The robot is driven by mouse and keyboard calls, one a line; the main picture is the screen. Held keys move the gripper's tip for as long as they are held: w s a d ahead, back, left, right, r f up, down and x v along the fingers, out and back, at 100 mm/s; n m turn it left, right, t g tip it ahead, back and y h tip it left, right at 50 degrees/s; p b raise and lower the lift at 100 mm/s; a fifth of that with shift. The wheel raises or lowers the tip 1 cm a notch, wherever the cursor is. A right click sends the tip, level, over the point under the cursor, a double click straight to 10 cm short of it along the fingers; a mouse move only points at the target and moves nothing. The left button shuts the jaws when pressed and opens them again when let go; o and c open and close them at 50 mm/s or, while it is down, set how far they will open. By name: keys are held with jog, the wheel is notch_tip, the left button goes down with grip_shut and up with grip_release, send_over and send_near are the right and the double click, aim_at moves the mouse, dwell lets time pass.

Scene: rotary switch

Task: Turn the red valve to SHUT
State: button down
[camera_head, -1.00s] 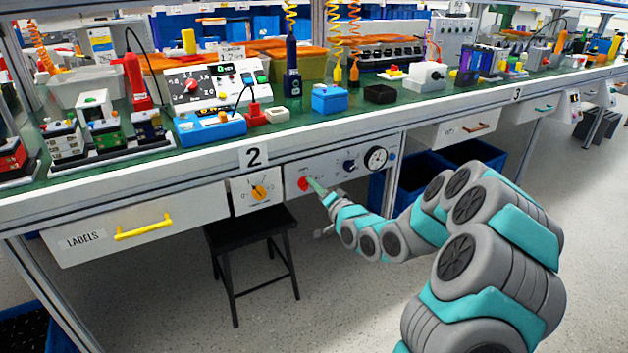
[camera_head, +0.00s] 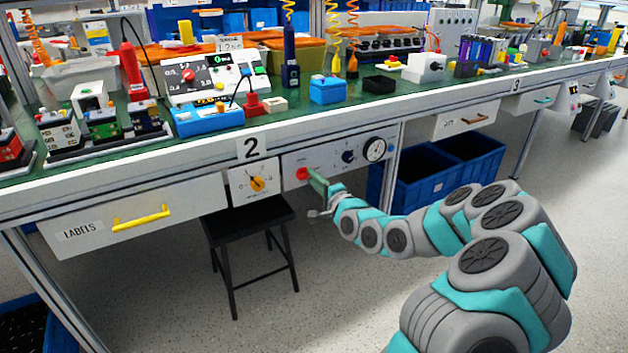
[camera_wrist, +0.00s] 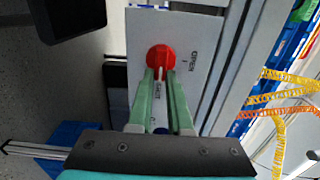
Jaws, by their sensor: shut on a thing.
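The red valve (camera_head: 303,174) is a small round knob at the left end of the grey panel (camera_head: 328,158) under the bench edge. In the wrist view the red valve (camera_wrist: 160,60) is in front of the white panel plate, with dark lettering beside it, partly readable. My gripper (camera_head: 312,178) reaches it from the right. In the wrist view the two green fingers of my gripper (camera_wrist: 160,76) are shut on the red valve's grip. The fingers hide part of the valve and of the lettering below it.
A blue-black knob (camera_head: 348,156) and a round gauge (camera_head: 374,149) sit right of the valve on the same panel. A black stool (camera_head: 247,215) stands below, and blue bins (camera_head: 425,185) to the right.

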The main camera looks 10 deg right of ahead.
dwell(0.4)
jog(key=c, duration=0.8)
grip_release()
jog(key=shift+c, duration=0.2)
jog(key=shift+s, duration=0.1)
jog(key=b+v, duration=0.1)
jog(key=v, duration=0.6)
jog(key=shift+s, duration=0.25)
jog(key=shift+d, duration=0.1)
